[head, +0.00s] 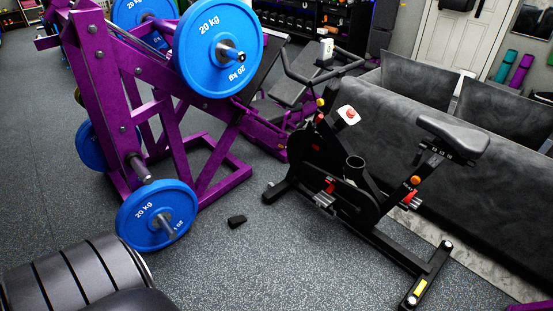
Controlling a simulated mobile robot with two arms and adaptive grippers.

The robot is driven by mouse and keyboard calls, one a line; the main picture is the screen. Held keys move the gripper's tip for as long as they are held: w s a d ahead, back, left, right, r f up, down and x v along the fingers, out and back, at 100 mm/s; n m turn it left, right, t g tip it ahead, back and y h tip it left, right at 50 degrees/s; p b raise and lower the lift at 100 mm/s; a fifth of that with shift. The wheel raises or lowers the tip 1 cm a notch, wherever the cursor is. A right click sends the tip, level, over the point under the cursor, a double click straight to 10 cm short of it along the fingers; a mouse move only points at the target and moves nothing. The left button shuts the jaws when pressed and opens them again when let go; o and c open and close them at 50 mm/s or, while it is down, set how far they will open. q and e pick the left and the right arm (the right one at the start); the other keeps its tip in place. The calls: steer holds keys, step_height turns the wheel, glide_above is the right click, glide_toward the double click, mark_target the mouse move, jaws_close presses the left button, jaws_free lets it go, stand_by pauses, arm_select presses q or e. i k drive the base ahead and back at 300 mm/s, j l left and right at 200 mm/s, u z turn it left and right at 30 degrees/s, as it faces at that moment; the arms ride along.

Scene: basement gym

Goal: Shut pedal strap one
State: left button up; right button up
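A black exercise bike (345,185) stands on the grey speckled floor right of centre. Its near pedal (325,197) shows on the left side of the frame, with red on it. Another pedal (410,201), also with red, shows on the far side, partly hidden by the bike frame. The straps are too small to tell which is strap one or whether either is open or shut. Neither of my grippers is in view.
A purple weight machine (105,95) with blue plates (158,215) stands at left. A small black object (237,221) lies on the floor before the bike. A dark grey sofa (470,160) stands close behind the bike. The floor in front is mostly clear.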

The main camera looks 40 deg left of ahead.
mark_target(329, 180)
steer(key=u, duration=0.85)
steer(key=i+j, duration=0.15)
steer(key=i, duration=0.35)
steer(key=i+j, duration=0.15)
steer(key=i, duration=0.35)
steer(key=i+j, duration=0.15)
steer(key=i, duration=0.35)
steer(key=i+j, duration=0.2)
steer(key=i, duration=0.3)
steer(key=u, duration=0.05)
